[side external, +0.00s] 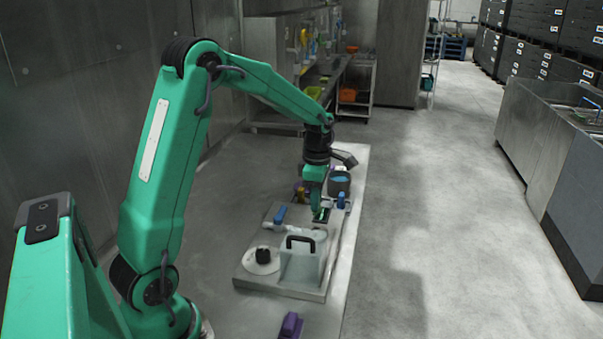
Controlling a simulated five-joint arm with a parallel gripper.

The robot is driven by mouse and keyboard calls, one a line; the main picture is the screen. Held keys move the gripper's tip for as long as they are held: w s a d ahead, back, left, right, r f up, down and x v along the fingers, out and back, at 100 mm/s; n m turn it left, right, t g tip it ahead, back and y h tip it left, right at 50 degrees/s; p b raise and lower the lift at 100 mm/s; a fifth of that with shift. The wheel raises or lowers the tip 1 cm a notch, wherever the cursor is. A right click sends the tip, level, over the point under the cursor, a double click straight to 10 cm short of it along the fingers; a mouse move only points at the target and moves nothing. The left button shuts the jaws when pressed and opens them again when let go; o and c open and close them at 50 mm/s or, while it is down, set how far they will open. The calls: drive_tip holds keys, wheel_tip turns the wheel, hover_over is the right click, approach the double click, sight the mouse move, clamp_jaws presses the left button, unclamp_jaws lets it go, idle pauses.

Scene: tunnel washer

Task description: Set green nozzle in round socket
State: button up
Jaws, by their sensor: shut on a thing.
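My gripper (318,206) points down over the far right part of a grey work board (250,285). It is shut on a small green piece, taken as the green nozzle (322,214), low over or at a dark patch of the board. The jaws hide much of the nozzle, and I cannot tell whether it touches the board. I cannot make out the round socket for certain. A white disc (251,267) with a black knob (263,254) lies at the board's near left.
A pale box with a black handle (301,241) stands at the board's near right. Blue-handled fittings (280,214) (341,200) flank my gripper. A grey pot (339,183) stands behind it. A purple piece (290,326) lies in front. The floor at right is clear.

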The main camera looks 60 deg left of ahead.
drive_tip(key=shift+f, duration=2.35)
drive_tip(key=shift+f, duration=1.65)
idle(0.7)
drive_tip(key=o, duration=1.5)
drive_tip(key=shift+c, duration=0.2)
drive_tip(key=shift+r, duration=0.15)
drive_tip(key=shift+r, duration=3.65)
